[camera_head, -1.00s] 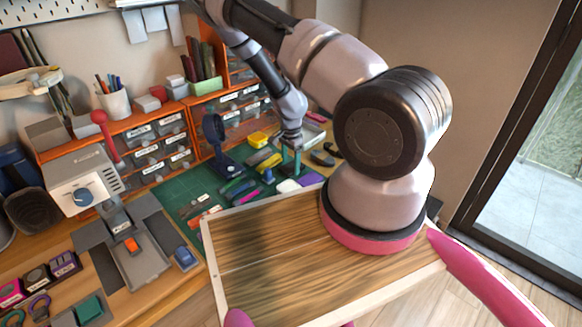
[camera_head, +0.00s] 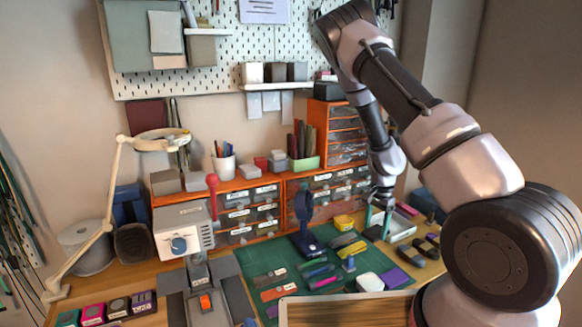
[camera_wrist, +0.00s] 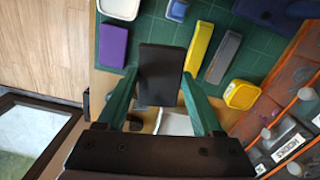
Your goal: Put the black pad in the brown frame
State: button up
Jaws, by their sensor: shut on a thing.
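My gripper (camera_head: 381,205) points down over the back right of the bench in the head view. In the wrist view its two green fingers (camera_wrist: 160,98) are shut on the black pad (camera_wrist: 160,75), a dark flat rectangle between the fingertips. The pad is over the right edge of the green mat. In the head view I cannot clearly separate the pad from the dark items by the fingers.
The green cutting mat (camera_head: 262,263) holds a purple pad (camera_head: 397,278), a white container (camera_head: 369,282) and a yellow box (camera_head: 343,221). A pale tray (camera_head: 400,228) is beside my gripper. Orange drawer units (camera_head: 250,212) and a magnifier lamp (camera_head: 160,140) stand behind and left.

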notch_tip(320, 180, up, 9)
jog(key=w+a+n, duration=0.2)
jog(key=n, duration=0.9)
jog(key=shift+w+a+f+n, duration=0.15)
jog(key=shift+w+a+n, duration=0.1)
jog(key=shift+w+n, duration=0.1)
